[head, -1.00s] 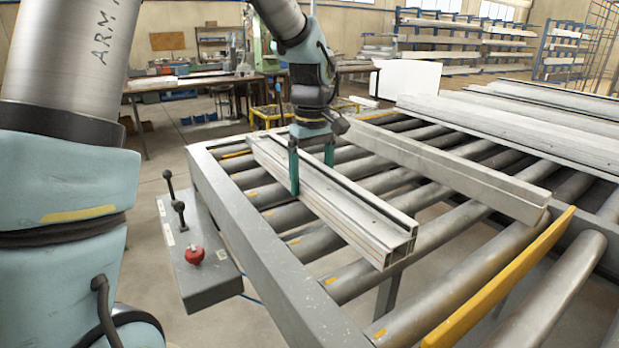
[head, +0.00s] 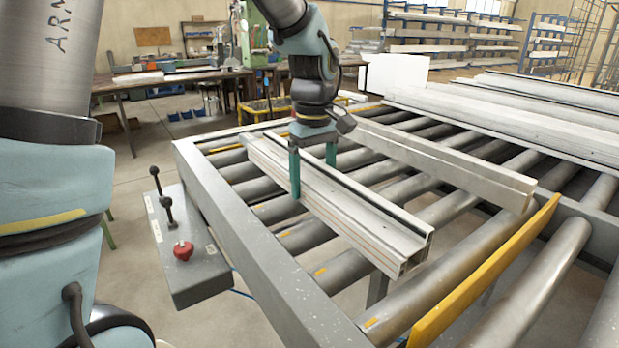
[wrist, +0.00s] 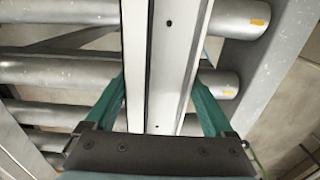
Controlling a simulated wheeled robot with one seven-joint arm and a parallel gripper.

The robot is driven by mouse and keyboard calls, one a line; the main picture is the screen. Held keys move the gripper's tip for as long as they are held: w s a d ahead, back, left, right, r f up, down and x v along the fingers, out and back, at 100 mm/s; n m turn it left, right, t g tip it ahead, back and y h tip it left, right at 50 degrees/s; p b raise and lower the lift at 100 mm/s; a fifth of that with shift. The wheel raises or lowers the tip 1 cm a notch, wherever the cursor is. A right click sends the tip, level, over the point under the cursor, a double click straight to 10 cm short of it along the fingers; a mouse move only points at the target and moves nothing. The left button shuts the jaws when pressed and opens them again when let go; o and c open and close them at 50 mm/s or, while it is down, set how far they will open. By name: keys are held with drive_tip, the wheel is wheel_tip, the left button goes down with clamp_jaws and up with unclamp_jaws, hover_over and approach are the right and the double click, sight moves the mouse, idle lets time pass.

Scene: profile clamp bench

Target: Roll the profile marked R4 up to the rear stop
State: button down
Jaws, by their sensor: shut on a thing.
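A long pale metal profile (head: 365,217) lies lengthwise across the rollers of the conveyor. No R4 mark is readable on it. My gripper (head: 314,178) points down and is shut on this profile, one finger on each side, nearer its far end. The wrist view shows the profile (wrist: 161,60) running between the two green fingers of my gripper (wrist: 161,88). A yellow-faced plate (head: 487,278) stands across the rollers beyond the profile's near end, with a gap between. Whether this is the rear stop I cannot tell.
A second profile (head: 440,162) lies to the right on the same rollers (head: 325,270). More long profiles (head: 500,125) are stacked further right. A grey control box (head: 190,260) with levers and a red knob (head: 183,251) sits outside the left frame rail (head: 245,230).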

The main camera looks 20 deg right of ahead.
sight(334, 192)
drive_tip(key=shift+s+d+b, duration=0.1)
drive_tip(key=shift+s+d, duration=0.1)
drive_tip(key=shift+s, duration=0.9)
drive_tip(key=shift+s+d+b, duration=0.1)
drive_tip(key=shift+s+d, duration=0.15)
drive_tip(key=shift+s, duration=0.85)
drive_tip(key=shift+s+d+b, duration=0.1)
drive_tip(key=shift+s+d, duration=0.1)
drive_tip(key=shift+s, duration=0.9)
unclamp_jaws()
